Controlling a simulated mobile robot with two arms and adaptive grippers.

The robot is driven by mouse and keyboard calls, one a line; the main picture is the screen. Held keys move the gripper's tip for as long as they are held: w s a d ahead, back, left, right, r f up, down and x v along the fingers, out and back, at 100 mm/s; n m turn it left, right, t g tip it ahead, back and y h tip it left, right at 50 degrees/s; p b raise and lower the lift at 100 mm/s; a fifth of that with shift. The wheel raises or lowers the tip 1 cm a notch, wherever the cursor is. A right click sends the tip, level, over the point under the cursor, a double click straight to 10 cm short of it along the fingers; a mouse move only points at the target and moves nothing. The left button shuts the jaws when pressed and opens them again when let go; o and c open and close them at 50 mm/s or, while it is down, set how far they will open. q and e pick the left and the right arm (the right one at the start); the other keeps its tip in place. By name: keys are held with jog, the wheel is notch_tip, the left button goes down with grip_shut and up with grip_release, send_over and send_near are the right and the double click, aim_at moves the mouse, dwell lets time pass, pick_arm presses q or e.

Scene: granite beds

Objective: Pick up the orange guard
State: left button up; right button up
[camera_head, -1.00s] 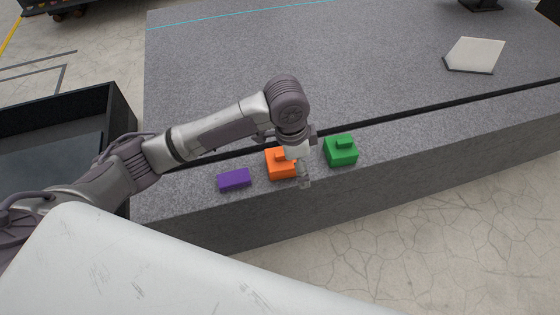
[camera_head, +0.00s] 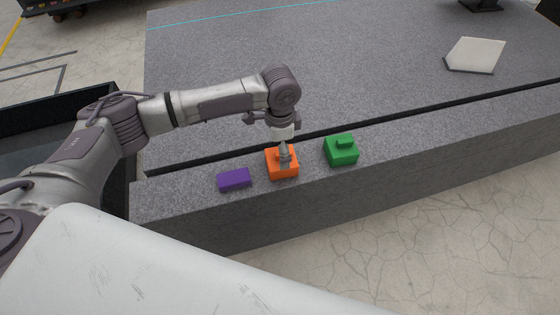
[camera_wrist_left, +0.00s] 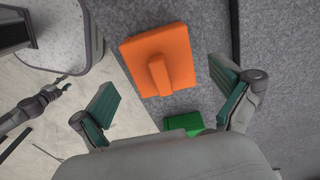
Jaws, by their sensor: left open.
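The orange guard (camera_head: 283,170) is a flat square block with a raised bar on top. It sits on the front granite strip between a purple block and a green block. It also shows in the left wrist view (camera_wrist_left: 179,49), where its bar lies ahead of the fingers. My left gripper (camera_head: 284,152) is at the guard in the head view and hides part of its top. In the left wrist view my left gripper (camera_wrist_left: 172,94) is open with nothing between its green-padded fingers. I cannot tell whether it touches the guard.
The purple block (camera_head: 234,180) lies left of the guard. The green block (camera_head: 341,152), with its own raised bar, stands to the right. A dark slot (camera_head: 400,117) runs behind them. A pale plate (camera_head: 474,54) lies far right on the granite bed (camera_head: 390,55).

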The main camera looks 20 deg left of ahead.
aim_at(272, 155)
pick_arm(q)
notch_tip(272, 155, down, 5)
jog(key=shift+a, duration=0.1)
jog(key=c, duration=0.8)
jog(key=shift+r, duration=0.1)
